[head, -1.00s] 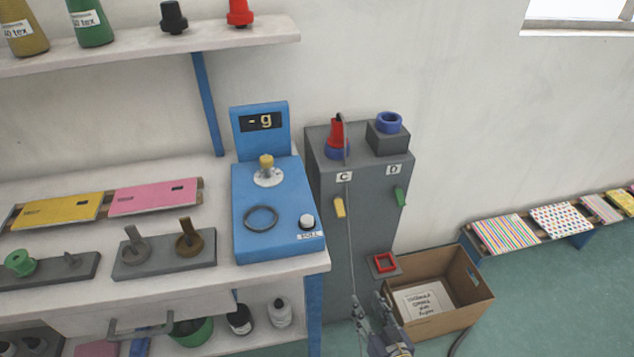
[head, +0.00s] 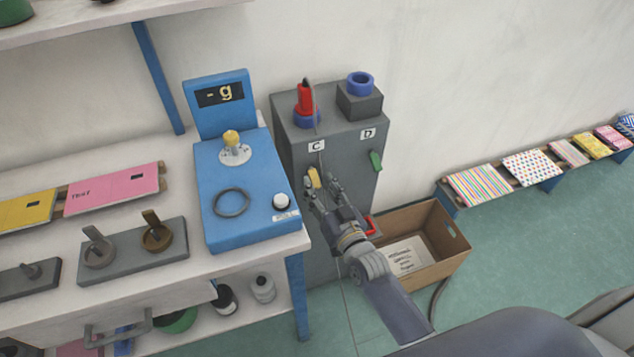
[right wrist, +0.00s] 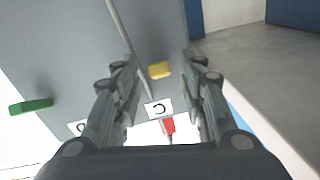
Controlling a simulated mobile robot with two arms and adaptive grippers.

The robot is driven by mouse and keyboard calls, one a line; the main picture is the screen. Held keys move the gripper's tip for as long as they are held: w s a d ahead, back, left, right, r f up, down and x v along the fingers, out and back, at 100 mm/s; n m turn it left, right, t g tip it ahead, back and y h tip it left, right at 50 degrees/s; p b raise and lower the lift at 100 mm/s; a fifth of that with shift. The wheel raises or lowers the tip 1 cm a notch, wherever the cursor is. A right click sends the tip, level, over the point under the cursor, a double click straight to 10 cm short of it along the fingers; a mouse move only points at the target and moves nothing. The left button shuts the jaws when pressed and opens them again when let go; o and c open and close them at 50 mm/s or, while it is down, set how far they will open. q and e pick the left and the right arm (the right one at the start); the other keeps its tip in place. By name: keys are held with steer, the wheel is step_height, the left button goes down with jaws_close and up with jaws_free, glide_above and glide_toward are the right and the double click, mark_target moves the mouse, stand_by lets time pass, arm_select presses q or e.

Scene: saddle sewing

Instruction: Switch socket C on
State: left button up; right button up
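The grey socket box (head: 330,137) stands right of the bench, with labels C (head: 317,146) and D (head: 368,133) on its front. Below C is a yellow switch lever (head: 314,177); below D is a green lever (head: 376,160). A red plug (head: 305,97) with a cable sits in the blue socket above C. My right gripper (head: 322,184) is at the yellow lever, its fingers apart. In the right wrist view the yellow lever (right wrist: 160,70) shows between the open fingers (right wrist: 156,60); contact cannot be told. My left gripper is not in view.
The plug's cable (right wrist: 117,25) hangs down the box front beside the yellow lever. A red square frame (head: 371,225) is low on the box, partly behind my arm. A cardboard box (head: 452,262) stands on the floor at right. The blue scale (head: 245,190) is on the bench at left.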

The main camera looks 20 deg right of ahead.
steer(key=shift+w+a, duration=0.1)
steer(key=shift+w, duration=0.65)
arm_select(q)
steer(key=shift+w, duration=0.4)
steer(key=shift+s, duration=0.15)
arm_select(e)
steer(key=shift+c, duration=0.6)
jaws_close()
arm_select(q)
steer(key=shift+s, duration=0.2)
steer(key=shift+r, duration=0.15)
arm_select(e)
steer(key=shift+r, duration=0.1)
